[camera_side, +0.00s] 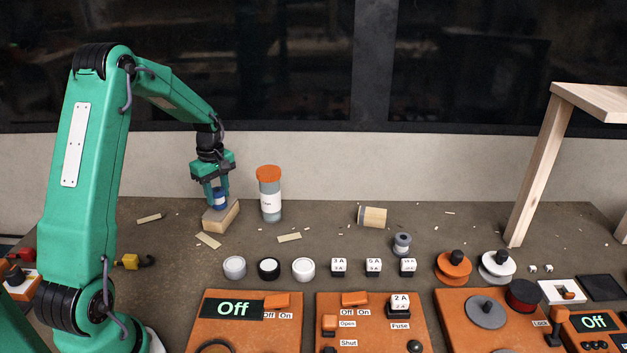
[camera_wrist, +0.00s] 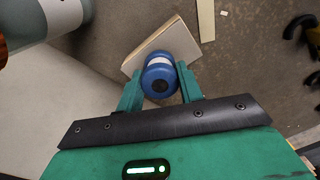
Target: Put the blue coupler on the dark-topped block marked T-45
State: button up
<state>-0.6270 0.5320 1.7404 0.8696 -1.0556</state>
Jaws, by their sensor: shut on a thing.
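The blue coupler (camera_side: 220,201) is upright between the fingers of my gripper (camera_side: 218,196), which is shut on it. In the wrist view the coupler (camera_wrist: 160,76) is a blue cylinder with a pale band and a dark centre, between the two green fingers (camera_wrist: 158,86). It is directly over a pale wooden block (camera_side: 221,217), also in the wrist view (camera_wrist: 166,44). I cannot tell whether it touches the block. No T-45 mark is readable, and I cannot pick out a dark-topped block for sure.
An orange-capped jar (camera_side: 269,195) stands close right of the wooden block. A wooden cylinder (camera_side: 372,217) lies further right. Knobs, labelled cubes and orange control panels (camera_side: 246,318) fill the front. A wooden frame (camera_side: 540,170) stands at right. Thin wood strips (camera_side: 208,240) lie around the block.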

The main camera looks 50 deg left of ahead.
aim_at(217, 190)
jog(key=shift+f, duration=0.2)
jog(key=o, duration=1)
jog(key=shift+c, duration=0.2)
jog(key=shift+r, duration=0.1)
notch_tip(217, 190, up, 12)
jog(key=shift+d+r, duration=0.1)
jog(key=shift+r, duration=0.05)
dwell(0.5)
